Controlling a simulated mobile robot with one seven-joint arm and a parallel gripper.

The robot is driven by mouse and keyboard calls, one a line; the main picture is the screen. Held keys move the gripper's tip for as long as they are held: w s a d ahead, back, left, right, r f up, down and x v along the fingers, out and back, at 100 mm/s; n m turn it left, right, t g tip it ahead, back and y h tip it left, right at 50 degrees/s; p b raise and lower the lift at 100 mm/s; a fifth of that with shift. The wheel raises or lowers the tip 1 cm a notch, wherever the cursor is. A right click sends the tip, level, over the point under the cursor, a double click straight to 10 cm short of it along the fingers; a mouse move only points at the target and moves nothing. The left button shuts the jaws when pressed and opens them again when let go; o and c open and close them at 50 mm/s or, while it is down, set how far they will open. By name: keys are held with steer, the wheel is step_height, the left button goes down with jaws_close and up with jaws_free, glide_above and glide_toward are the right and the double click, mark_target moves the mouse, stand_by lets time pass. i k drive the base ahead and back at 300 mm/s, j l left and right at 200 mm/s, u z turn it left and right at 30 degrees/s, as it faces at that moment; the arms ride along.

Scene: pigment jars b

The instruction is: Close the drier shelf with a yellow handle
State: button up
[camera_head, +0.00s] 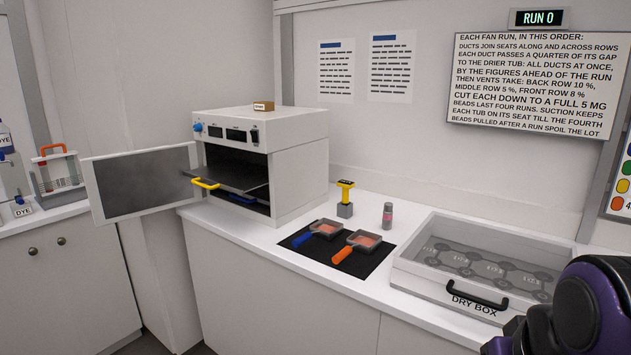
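The drier (291,137) is a white and grey box on the counter with its door (143,182) swung open to the left. A dark shelf (240,177) sticks out of its opening, with a yellow handle (206,183) at the shelf's front left. Below it inside, a blue piece (241,199) shows low in the dark cavity. Part of my purple and black arm (590,308) fills the lower right corner. My gripper's fingers are not visible.
A black mat (310,262) holds a blue-handled tub (325,229) and an orange-handled tub (364,238). A yellow-topped stamp (345,198) and a small bottle (388,215) stand behind. The dry box (424,289) sits right. The counter front before the drier is clear.

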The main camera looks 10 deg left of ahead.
mark_target(239, 176)
steer(key=u, duration=1.2)
steer(key=i+j+u, duration=0.15)
steer(key=i, duration=0.15)
